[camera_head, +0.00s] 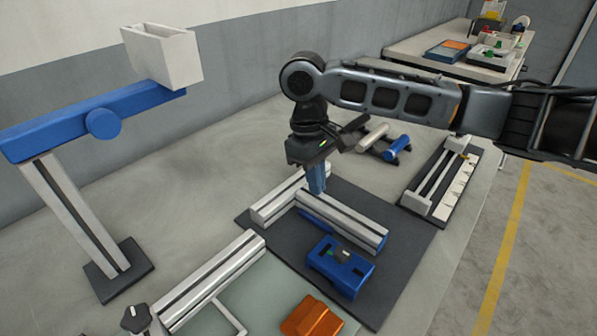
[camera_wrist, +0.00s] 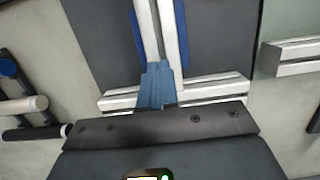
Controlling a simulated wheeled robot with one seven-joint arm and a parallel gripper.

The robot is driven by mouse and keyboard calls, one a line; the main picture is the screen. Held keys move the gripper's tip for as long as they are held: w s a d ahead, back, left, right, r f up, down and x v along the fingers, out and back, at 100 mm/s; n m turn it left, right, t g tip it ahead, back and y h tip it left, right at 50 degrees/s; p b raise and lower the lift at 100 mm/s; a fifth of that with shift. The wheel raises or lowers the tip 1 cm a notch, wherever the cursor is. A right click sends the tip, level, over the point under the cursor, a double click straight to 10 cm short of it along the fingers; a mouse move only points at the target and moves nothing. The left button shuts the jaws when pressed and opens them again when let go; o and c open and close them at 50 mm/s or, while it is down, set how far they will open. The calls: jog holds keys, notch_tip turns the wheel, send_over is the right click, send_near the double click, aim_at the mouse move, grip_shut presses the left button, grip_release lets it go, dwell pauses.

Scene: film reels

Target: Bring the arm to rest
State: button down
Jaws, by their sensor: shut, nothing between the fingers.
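My gripper (camera_head: 316,188) points down over the dark mat, with its blue fingers shut and empty. In the wrist view the shut fingers (camera_wrist: 157,72) appear in front of the place where silver slotted bars meet. One bar (camera_head: 345,223) and a shorter bar (camera_head: 274,205) meet at an angle on the mat, and blue pieces lie along the first bar. The fingers hide part of this joint. I cannot tell whether the fingertips touch the bars. My arm (camera_head: 390,95) reaches in from the right edge of the head view.
A blue fixture (camera_head: 341,268) stands on the mat (camera_head: 400,232), near an orange block (camera_head: 311,317). A blue beam (camera_head: 60,125) on a post rises at left with a white box (camera_head: 163,57). Right are a roller rack (camera_head: 372,137) and a long tray (camera_head: 432,172). Bench at centre left is clear.

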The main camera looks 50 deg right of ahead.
jog(key=w, duration=0.5)
jog(key=shift+a+b, duration=0.1)
jog(key=shift+b, duration=0.25)
